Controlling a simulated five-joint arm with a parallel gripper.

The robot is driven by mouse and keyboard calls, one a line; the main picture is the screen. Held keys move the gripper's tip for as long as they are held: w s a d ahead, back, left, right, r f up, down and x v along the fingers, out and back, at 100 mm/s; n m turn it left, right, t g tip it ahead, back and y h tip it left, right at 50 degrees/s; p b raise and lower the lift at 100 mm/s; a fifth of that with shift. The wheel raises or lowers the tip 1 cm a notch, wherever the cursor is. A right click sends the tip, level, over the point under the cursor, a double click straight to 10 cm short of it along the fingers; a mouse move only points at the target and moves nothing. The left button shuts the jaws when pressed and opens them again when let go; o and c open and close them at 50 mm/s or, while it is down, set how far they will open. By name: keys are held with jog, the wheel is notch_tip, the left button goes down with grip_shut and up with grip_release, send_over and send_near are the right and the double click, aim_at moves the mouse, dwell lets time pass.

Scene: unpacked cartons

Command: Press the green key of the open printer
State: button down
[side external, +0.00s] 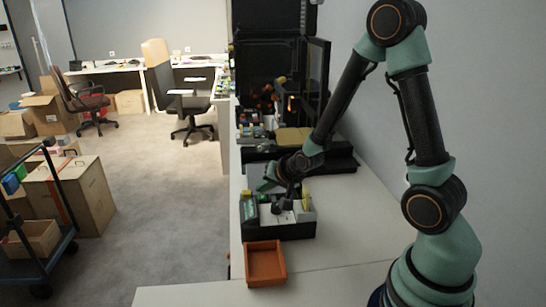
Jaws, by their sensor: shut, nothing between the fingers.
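A low black device (287,230), which looks like the open printer, sits on the white bench, with a pale inside showing at its top. A green panel (249,208) shows at its left side, and small yellow parts stand near its back corners. I cannot make out a separate green key at this size. My gripper (281,204) reaches down over the middle of the device, shut and empty. Its tips are close to the pale inside; I cannot tell whether they touch. My gripper and wrist hide part of the device's back.
An orange-brown tray (266,282) stands just in front of the device. Behind are a black slab with a tan pad (291,138) and a tall dark cabinet with an open door (317,80). A wall bounds the right. Bare bench lies to the device's right.

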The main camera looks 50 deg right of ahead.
aim_at(264, 203)
jog(key=shift+r, duration=0.15)
jog(key=shift+r, duration=2.5)
jog(key=s+a+r+n+g+y, duration=0.1)
jog(key=s+a+r+n, duration=0.4)
jog(key=s, duration=0.2)
jog(key=s+a+r+n+g+y, duration=0.1)
jog(key=s+a+r+n+g, duration=0.1)
jog(key=s+a+r+n, duration=0.2)
jog(key=s+r+n, duration=0.2)
jog(key=s, duration=0.2)
jog(key=shift+a+r, duration=0.2)
jog(key=shift+a, duration=0.2)
